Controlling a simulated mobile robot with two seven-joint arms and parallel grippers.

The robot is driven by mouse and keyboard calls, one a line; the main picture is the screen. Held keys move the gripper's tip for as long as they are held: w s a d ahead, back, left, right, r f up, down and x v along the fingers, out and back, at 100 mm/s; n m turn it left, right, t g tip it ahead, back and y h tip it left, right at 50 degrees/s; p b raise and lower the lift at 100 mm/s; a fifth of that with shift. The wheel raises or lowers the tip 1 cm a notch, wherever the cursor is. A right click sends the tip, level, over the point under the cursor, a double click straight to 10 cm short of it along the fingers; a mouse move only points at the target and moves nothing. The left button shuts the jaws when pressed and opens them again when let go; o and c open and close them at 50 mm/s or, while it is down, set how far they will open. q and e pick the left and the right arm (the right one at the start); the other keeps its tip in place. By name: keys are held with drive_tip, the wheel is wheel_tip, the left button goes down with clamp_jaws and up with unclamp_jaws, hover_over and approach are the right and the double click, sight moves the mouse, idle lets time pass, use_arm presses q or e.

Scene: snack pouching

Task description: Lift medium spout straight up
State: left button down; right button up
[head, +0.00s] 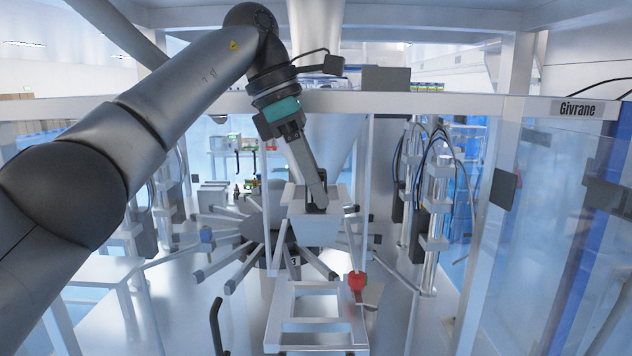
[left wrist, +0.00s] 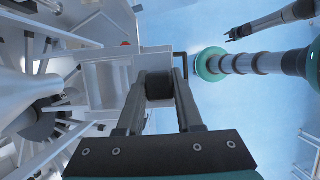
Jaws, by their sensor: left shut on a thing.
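The medium spout, seemingly the pale grey box-shaped chute (head: 314,230), hangs in the middle of the head view, over the machine's centre. My left gripper (head: 317,203) reaches down to its top and is shut on a dark grip piece there. In the left wrist view, both fingers of the left gripper (left wrist: 159,88) close on this dark block, and the pale spout body (left wrist: 105,80) shows beyond them. Whether its lower end touches the machine is hidden. My right gripper (left wrist: 233,35) shows small at the upper right of the left wrist view; its jaws are too small to judge.
A white open frame (head: 312,347) stands in front below the spout, with a red knob (head: 357,281) on its right. Radiating arms (head: 240,268) surround the machine's hub. Clear panels (head: 540,220) and posts stand at the right. A beam (head: 440,105) crosses behind my left wrist.

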use_arm(q)
drive_tip(key=shift+r+p, duration=2.25)
drive_tip(key=shift+r, duration=2.8)
drive_tip(key=shift+f, duration=0.1)
